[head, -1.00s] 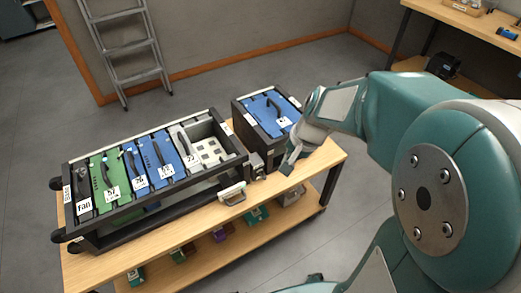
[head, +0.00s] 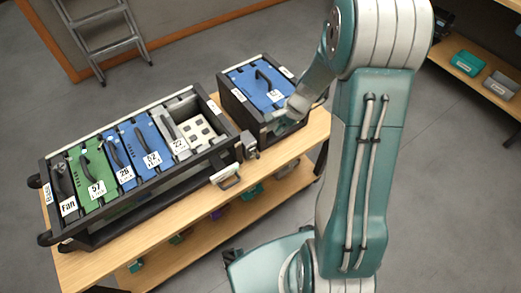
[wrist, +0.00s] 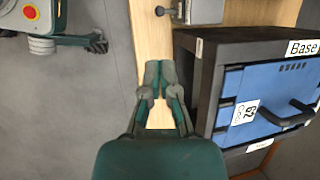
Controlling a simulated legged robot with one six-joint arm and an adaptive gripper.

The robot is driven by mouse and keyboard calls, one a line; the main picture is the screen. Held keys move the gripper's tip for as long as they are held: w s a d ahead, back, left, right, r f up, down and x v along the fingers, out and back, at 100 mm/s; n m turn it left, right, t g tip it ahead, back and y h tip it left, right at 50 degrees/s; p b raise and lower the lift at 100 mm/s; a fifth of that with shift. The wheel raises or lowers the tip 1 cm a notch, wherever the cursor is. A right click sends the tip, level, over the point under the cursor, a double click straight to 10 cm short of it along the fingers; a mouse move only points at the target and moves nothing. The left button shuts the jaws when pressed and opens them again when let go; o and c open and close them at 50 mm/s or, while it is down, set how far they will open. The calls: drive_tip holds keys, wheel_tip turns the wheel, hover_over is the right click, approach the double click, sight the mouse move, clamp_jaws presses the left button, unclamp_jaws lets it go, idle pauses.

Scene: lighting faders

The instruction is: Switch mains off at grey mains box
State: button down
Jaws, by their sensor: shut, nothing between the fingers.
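The grey mains box (head: 249,145) is a small box on the bench edge, between the long rack and the separate black box. In the wrist view the grey mains box (wrist: 204,10) is cut off by the top edge, with a small dark lever or knob (wrist: 162,11) sticking out on its left side. I cannot tell the switch position. My gripper (wrist: 158,70) is shut and empty. It is over the wooden bench strip, below the mains box in the picture and apart from it. In the head view my gripper (head: 273,129) is just right of the mains box.
A black box with a blue module (head: 262,92) stands close beside my gripper; the wrist view shows its label "Base" (wrist: 302,48). The long rack (head: 125,205) holds green, blue and grey modules. A metal handle or latch (head: 227,177) is at the bench (head: 150,222) front.

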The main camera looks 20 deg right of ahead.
sight(256, 155)
drive_tip(key=x, duration=1.4)
